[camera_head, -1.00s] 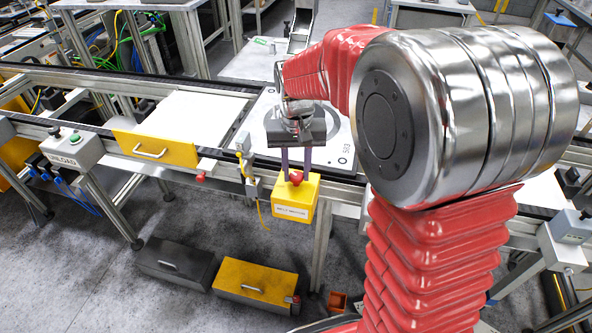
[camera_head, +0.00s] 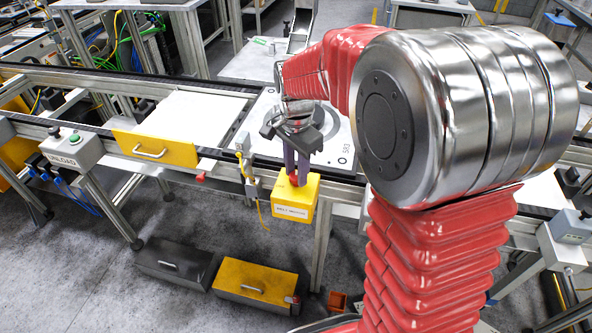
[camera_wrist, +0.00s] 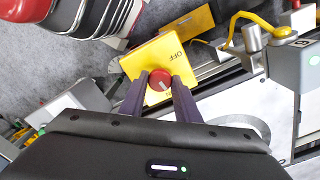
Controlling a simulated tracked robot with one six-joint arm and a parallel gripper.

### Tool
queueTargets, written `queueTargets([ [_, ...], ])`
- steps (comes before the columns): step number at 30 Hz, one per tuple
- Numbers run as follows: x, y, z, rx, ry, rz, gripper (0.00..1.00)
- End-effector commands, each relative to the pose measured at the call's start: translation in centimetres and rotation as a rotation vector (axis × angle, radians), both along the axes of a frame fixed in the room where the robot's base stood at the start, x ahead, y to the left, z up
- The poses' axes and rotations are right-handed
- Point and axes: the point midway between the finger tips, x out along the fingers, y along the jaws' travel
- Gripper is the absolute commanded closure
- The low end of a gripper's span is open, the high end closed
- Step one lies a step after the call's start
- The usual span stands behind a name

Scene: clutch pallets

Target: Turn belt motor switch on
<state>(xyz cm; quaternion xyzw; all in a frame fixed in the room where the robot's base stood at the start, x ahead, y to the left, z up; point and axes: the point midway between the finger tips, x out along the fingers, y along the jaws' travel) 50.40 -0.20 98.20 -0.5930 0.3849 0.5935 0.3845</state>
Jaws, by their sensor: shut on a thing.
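The belt motor switch is a yellow box (camera_head: 296,202) with a white label on its front, mounted at the front edge of the conveyor frame. A red knob (camera_wrist: 160,81) with a pale pointer line sits on its top face. In the wrist view the word OFF shows on the yellow face, and other lettering is partly hidden. My gripper (camera_head: 296,179) points down over the box. Its two purple fingers (camera_wrist: 160,84) are shut on the red knob, one on each side.
A yellow drawer front (camera_head: 153,149) and an UNLOAD button box (camera_head: 72,150) are on the frame to the left. A black case (camera_head: 174,263) and a yellow-topped case (camera_head: 254,284) lie on the floor below. A white plate (camera_head: 262,130) lies behind my gripper.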

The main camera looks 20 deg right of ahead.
Motion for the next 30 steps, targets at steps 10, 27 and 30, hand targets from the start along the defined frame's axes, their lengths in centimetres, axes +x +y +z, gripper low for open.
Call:
queueTargets([
  [10, 0.09, 0.04, 0.08, 0.0, -0.003, -0.155, 0.93],
  [27, 0.11, 0.06, 0.09, 0.001, -0.004, -0.175, 0.65],
  [30, 0.08, 0.05, 0.06, 0.001, -0.003, -0.174, 0.58],
])
